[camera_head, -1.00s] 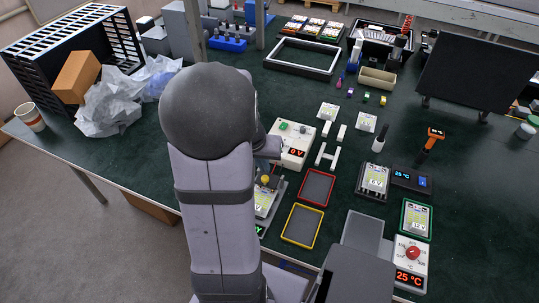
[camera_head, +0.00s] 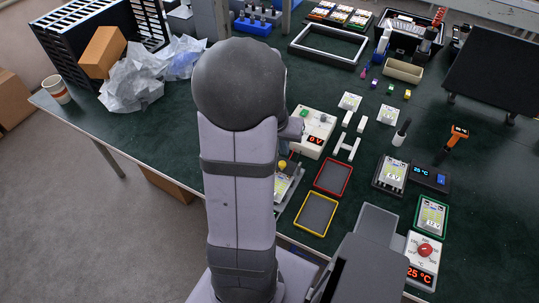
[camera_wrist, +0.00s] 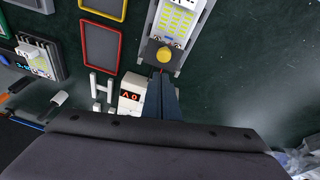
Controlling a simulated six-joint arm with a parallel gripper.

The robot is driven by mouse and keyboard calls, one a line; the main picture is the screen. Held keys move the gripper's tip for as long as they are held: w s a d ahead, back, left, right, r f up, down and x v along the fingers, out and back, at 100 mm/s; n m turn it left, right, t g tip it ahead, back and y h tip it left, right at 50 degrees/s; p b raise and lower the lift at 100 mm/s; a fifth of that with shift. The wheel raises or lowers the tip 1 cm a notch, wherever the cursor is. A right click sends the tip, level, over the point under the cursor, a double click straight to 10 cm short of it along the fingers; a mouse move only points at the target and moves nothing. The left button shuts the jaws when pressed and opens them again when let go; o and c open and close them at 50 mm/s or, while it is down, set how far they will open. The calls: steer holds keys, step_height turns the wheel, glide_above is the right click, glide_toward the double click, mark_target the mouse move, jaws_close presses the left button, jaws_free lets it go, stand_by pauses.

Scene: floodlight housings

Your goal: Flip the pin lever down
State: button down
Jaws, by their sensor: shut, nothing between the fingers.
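The pin lever's yellow knob (camera_wrist: 165,55) shows in the wrist view at the near end of a grey fixture (camera_wrist: 151,30). The fixture holds a white board with yellow-green LED patches (camera_wrist: 178,20). A thin red part shows just below the knob. My gripper (camera_wrist: 162,78) is shut and empty, its dark fingertips just below the knob in the picture; I cannot tell whether they touch it. In the head view the yellow knob (camera_head: 282,164) shows right beside my arm, which hides part of the fixture (camera_head: 287,188) and the gripper.
A white meter box reading 0 V (camera_head: 314,132) stands behind the fixture. A red-rimmed tray (camera_head: 333,177) and a yellow-rimmed tray (camera_head: 316,214) lie to its right. Crumpled plastic (camera_head: 135,83) and a black crate (camera_head: 60,45) are at the left. Bare table lies left of my arm.

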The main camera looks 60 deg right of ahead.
steer(key=w+a+r+b, duration=0.1)
steer(key=a+r, duration=0.3)
steer(key=a, duration=0.6)
steer(key=shift+r, duration=0.25)
steer(key=shift+a, duration=0.1)
stand_by(0.3)
